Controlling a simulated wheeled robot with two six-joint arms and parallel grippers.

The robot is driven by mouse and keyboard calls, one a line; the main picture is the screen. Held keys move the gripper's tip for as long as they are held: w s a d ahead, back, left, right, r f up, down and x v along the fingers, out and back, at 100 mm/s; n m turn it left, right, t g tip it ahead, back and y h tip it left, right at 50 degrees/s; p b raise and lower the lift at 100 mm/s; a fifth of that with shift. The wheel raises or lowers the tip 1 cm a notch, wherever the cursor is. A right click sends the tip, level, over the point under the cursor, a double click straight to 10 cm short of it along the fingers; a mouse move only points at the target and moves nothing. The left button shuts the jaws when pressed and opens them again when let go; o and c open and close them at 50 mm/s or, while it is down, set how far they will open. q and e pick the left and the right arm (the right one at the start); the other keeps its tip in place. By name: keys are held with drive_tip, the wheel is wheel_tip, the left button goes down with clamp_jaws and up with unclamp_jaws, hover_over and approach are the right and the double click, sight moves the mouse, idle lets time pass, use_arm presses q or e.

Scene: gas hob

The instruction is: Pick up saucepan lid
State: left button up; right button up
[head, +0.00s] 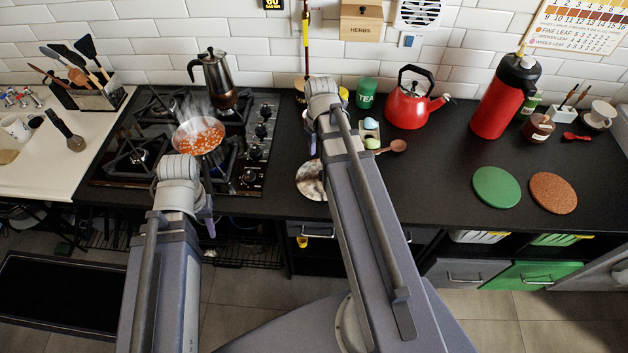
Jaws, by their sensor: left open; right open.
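A saucepan (200,148) with orange-red food in it stands uncovered and steaming on the gas hob (232,187). I cannot pick out a saucepan lid for certain. A round mottled white and brown disc (309,183) lies flat on the worktop right of the hob, partly hidden by my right arm; I cannot tell what it is. My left gripper (208,203) is open over the hob's front edge, in front of the saucepan, mostly hidden by its wrist. My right gripper (313,138) is open above the worktop, behind the disc, also mostly hidden. Neither visibly holds anything.
A moka pot (217,82) stands behind the saucepan. A green tea tin (367,93), a red kettle (405,107) and a wooden spoon (393,146) are right of my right gripper. Green (497,187) and cork (553,193) mats lie farther right. The worktop between is clear.

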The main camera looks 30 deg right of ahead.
sight(322, 172)
drive_tip(key=shift+d, duration=0.1)
wheel_tip(322, 172, down, 3)
drive_tip(key=b, duration=0.2)
drive_tip(key=shift+r+b, duration=0.15)
drive_tip(key=shift+b, duration=0.2)
drive_tip(key=f+b, duration=0.5)
drive_tip(key=shift+d+f, duration=0.15)
drive_tip(key=shift+d, duration=0.25)
clamp_jaws()
idle(0.4)
